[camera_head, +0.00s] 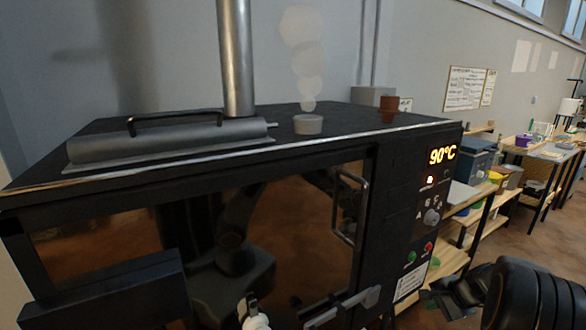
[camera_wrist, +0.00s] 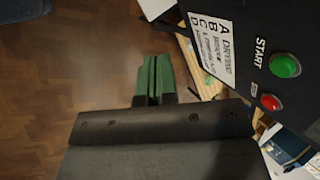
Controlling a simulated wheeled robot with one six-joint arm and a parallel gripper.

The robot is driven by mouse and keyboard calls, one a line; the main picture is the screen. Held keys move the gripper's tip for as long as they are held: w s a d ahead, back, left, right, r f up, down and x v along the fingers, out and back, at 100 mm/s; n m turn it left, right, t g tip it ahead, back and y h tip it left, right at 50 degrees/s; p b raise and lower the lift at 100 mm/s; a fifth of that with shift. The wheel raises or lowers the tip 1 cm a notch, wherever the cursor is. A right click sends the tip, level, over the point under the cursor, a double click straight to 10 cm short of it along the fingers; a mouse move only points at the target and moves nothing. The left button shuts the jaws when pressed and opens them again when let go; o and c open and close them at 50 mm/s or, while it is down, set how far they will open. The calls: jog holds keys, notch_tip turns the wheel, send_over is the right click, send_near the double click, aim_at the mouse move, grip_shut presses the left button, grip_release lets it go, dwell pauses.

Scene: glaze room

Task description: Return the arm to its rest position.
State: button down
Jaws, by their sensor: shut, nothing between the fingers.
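My gripper (camera_wrist: 152,78) shows in the wrist view with its two green fingers together and nothing between them. It points out over the wooden floor, left of the control panel. In the head view my arm comes in at the lower right, and my gripper (camera_head: 432,294) is dark and small in front of the oven's lower right corner. The black oven (camera_head: 395,185) fills the middle. Its display (camera_head: 442,154) reads 90°C. The green START button (camera_wrist: 285,65) and a red button (camera_wrist: 270,102) are close to the right of my gripper in the wrist view.
The oven's door handle (camera_head: 348,208) and a lower latch bar (camera_head: 345,305) stick out in front. A vent (camera_head: 308,124) on top gives off pale puffs. Wooden shelves (camera_head: 480,215) and a workbench (camera_head: 545,150) stand at the right. Open floor (camera_wrist: 70,90) lies left of my gripper.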

jog(key=s+a+r+n+h, duration=0.1)
jog(key=s+a+r+n, duration=0.3)
jog(key=a, duration=0.3)
jog(key=s+a+r+n+g+h+p, duration=0.1)
jog(key=s+a+r+n, duration=0.2)
jog(key=s+a+n, duration=0.3)
jog(key=s+a+r+n+h, duration=0.1)
jog(key=s+a+r+n, duration=0.3)
jog(key=a, duration=0.6)
jog(key=s+n, duration=0.1)
jog(key=s, duration=0.1)
jog(key=shift+s+r+p, duration=0.3)
jog(key=shift+p, duration=0.05)
